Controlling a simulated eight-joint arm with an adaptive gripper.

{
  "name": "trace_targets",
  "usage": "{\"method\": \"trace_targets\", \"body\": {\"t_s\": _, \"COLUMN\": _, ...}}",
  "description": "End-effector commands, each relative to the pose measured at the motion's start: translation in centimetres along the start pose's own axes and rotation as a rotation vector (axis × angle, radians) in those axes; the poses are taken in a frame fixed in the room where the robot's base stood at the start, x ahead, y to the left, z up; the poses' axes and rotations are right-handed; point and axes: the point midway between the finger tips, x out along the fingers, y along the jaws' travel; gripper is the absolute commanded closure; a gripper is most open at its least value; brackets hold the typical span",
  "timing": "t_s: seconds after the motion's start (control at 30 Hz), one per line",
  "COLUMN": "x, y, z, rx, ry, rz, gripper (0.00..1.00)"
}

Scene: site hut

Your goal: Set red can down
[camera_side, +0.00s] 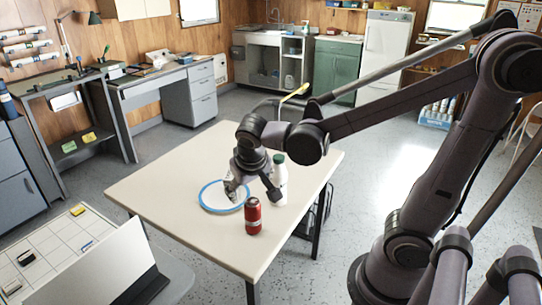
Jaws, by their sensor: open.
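The red can (253,216) stands upright on the cream table (160,190), at the right front edge of a white plate with a blue rim (204,203). I cannot tell whether its base rests on the rim or just beside it. My gripper (254,193) is open, pointing down over the plate, behind and above the can. One finger hangs over the plate and the other comes down between the can and a white bottle with a green cap (280,182). The can appears clear of the fingers. The bottle stands upright close to the right finger.
A white laptop-like panel (95,268) and a gridded board (45,245) are at the lower left. The left and front of the table are bare. Desks (165,82), a sink unit and a fridge (385,45) stand along the walls, away from the table.

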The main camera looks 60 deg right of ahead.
Motion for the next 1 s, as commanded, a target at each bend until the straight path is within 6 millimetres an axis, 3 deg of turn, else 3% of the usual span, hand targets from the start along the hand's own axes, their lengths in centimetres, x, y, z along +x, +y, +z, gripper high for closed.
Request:
{"method": "trace_targets", "body": {"t_s": 0.2, "x": 2.4, "y": -1.0, "z": -2.0, "rx": 0.169, "ry": 0.015, "rz": 0.196, "gripper": 0.26}}
{"method": "trace_targets", "body": {"t_s": 0.5, "x": 5.7, "y": -2.9, "z": -3.1, "rx": 0.448, "ry": 0.147, "rz": 0.455, "gripper": 0.26}}
{"method": "trace_targets", "body": {"t_s": 1.0, "x": 9.7, "y": -5.9, "z": -0.4, "rx": 0.893, "ry": 0.517, "rz": 0.707, "gripper": 0.26}}
